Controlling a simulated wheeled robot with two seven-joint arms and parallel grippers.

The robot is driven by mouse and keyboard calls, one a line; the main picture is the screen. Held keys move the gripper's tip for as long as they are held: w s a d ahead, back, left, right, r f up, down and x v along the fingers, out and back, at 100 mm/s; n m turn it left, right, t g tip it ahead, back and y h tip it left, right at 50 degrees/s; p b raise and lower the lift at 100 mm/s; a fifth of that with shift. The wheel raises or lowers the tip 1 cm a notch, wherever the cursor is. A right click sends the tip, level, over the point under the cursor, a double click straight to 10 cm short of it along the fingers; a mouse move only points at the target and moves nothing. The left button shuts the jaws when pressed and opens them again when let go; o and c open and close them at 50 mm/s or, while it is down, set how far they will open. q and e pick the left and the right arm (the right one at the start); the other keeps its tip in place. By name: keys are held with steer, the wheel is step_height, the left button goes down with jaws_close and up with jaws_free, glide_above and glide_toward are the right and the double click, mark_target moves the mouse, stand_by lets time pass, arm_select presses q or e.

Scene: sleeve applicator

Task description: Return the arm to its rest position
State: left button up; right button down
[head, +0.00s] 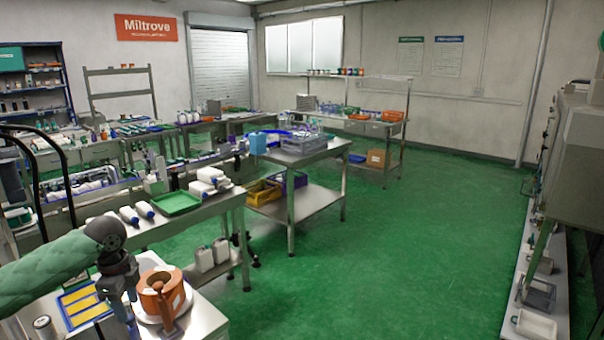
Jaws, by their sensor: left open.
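My left arm, in a green padded sleeve, comes in from the left edge of the head view. My left gripper (128,296) points down at the lower left, open, just left of an orange-brown round device (162,296) that stands on a white base. From this angle I cannot tell whether the gripper touches the device. My right gripper and right arm are not in the view.
A blue tray with yellow strips (84,303) lies left of the gripper. A small can (45,327) stands nearby. Farther back, a bench holds white bottles and a green tray (176,203). The green floor (400,240) is clear at centre and right.

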arm_select(q)
steer(key=s+d+f+n+t+h, duration=0.1)
steer(key=s+d+f, duration=0.3)
steer(key=d+f, duration=0.3)
steer(key=s+d+f+n+h, duration=0.1)
steer(key=s+d+f+n, duration=0.1)
steer(key=s+d+f, duration=0.35)
steer(key=s+d+f+n+t, duration=0.1)
steer(key=s+d+f, duration=0.1)
steer(key=d+f, duration=0.65)
steer(key=s+f+n+t+y, duration=0.1)
steer(key=s+f+n, duration=0.1)
steer(key=s+n, duration=0.6)
steer(key=s+f+n+y, duration=0.1)
steer(key=s+f+n, duration=0.15)
steer(key=s, duration=0.95)
steer(key=s+d+f+g, duration=0.1)
steer(key=d+f, duration=0.1)
steer(key=f, duration=1.3)
steer(key=s+d+f, duration=0.2)
steer(key=f, duration=1.3)
steer(key=shift+s+d+f+g+h, duration=0.15)
steer(key=shift+d+f+g+h, duration=0.05)
steer(key=shift+d+g+h, duration=0.2)
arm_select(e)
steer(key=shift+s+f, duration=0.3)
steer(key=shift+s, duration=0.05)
arm_select(q)
steer(key=shift+n, duration=0.25)
